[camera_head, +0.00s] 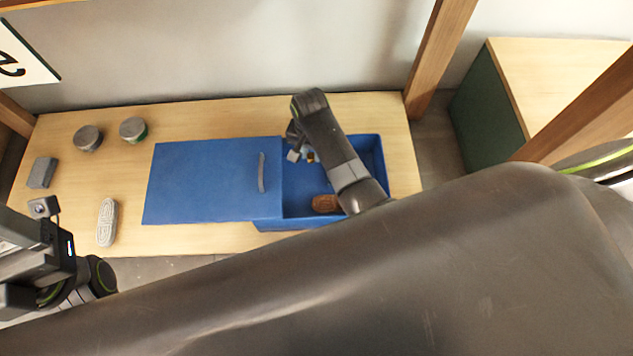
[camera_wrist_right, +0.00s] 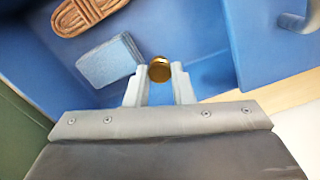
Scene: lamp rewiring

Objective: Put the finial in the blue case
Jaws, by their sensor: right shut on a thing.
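The finial (camera_wrist_right: 160,70) is a small, round, gold-coloured piece in the right wrist view, and a bit of gold shows in the head view (camera_head: 311,158). My right gripper (camera_wrist_right: 159,77) is shut on it, one pale finger on each side. In the head view my right gripper (camera_head: 302,155) is over the open part of the blue case (camera_head: 375,160), near the panel's edge. How high the finial is above the case floor I cannot tell. My left gripper (camera_head: 30,245) is at the left edge, its fingers not clear.
A blue panel with a handle (camera_head: 261,172) covers the case's left side. Inside lie a brown oval piece (camera_head: 325,203) and a blue-grey block (camera_wrist_right: 108,62). Two round tins (camera_head: 88,138) (camera_head: 133,129), a grey block (camera_head: 41,172) and a pale oval piece (camera_head: 107,222) sit on the table's left.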

